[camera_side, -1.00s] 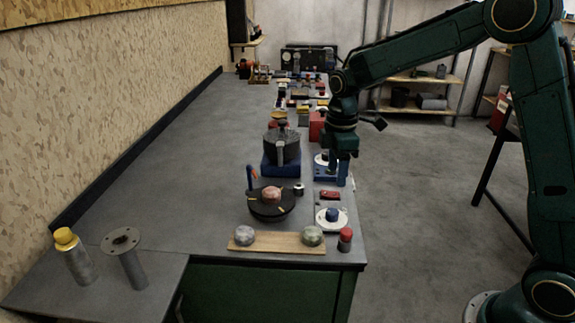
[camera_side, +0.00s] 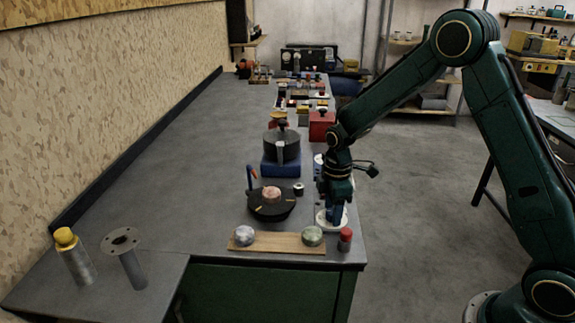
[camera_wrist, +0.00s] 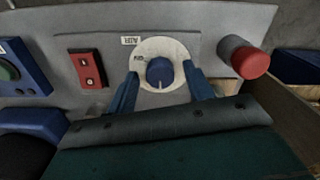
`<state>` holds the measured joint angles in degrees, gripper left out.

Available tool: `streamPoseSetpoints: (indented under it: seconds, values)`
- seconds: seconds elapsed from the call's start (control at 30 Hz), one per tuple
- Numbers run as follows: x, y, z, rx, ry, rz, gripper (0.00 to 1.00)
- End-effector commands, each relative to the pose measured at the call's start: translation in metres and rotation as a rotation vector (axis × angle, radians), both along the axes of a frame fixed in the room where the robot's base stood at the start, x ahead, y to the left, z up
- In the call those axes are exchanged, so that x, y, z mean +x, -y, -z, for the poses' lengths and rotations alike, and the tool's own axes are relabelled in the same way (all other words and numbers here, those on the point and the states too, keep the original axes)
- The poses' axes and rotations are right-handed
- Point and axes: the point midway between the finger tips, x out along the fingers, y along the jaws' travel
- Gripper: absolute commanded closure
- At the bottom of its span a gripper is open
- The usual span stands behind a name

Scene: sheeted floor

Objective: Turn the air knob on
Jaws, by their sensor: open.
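The air knob (camera_wrist: 160,73) is a blue round knob on a white round plate (camera_wrist: 146,49). A label reading "AIR" (camera_wrist: 130,40) sits beside the plate in the wrist view. My gripper (camera_wrist: 161,69) is open, with one blue finger on each side of the knob. Gaps show between the fingers and the knob. In the side view my gripper (camera_side: 334,212) is low over the white plate (camera_side: 321,220) near the bench's front right corner, and it hides the knob there.
A red-capped cylinder (camera_wrist: 249,61) stands right of the plate in the wrist view. A red switch box (camera_wrist: 88,69) is on the left. A wooden board with two round knobs (camera_side: 277,243) lies at the bench front. A black turntable-like disc (camera_side: 271,208) stands left of my gripper.

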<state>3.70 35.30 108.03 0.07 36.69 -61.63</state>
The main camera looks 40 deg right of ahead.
Motion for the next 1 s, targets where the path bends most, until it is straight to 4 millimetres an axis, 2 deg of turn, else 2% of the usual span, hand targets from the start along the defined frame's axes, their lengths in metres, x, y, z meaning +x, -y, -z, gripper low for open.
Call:
streamPoseSetpoints:
  seconds: [0.3,0.5,0.53,1.0]
  values:
    - [-0.0001,-0.0001,0.0017,0.0,0.0,0.0,0.5]
    - [-0.0001,-0.0001,0.0016,0.0,0.0,0.0,0.89]
    - [-0.0001,-0.0001,0.0015,0.0,0.0,0.0,0.93]
    - [0.0,-0.0002,0.0013,0.001,0.001,0.074,0.93]
